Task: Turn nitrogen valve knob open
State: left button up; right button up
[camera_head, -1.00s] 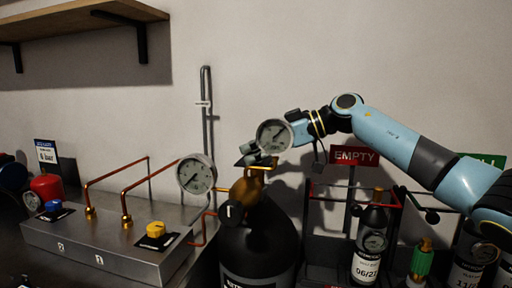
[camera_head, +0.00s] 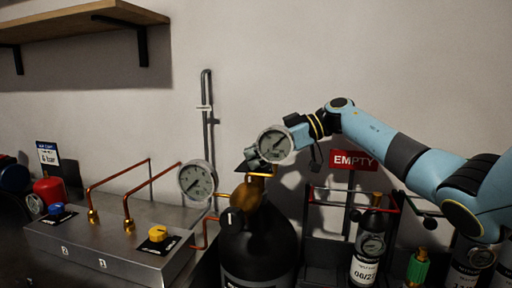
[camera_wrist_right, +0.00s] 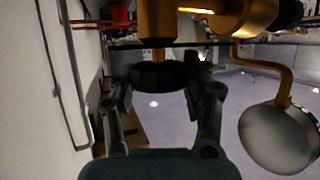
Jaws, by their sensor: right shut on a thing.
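The dark nitrogen cylinder (camera_head: 258,250) stands in the middle of the head view with a brass valve and regulator body (camera_head: 245,197) on top. My right gripper (camera_head: 255,160) is at the top of this valve, its arm coming in from the right. In the right wrist view, the gripper's fingers (camera_wrist_right: 162,85) are shut on a round black knob (camera_wrist_right: 160,74) at the end of a brass stem (camera_wrist_right: 157,25). In the head view the knob is mostly hidden by the gripper. My left gripper is not in view.
Two dial gauges, one left of the valve (camera_head: 197,181) and one by my gripper (camera_head: 275,144), sit close by. A steel panel (camera_head: 110,250) with copper pipes and a yellow knob (camera_head: 157,233) lies left. A rack of small bottles under an EMPTY sign (camera_head: 353,160) stands right.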

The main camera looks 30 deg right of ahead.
jog(key=shift+n+g+y, duration=0.3)
jog(key=shift+n+g, duration=0.3)
jog(key=shift+n, duration=0.1)
jog(key=o, duration=1.2)
jog(key=shift+r, duration=5)
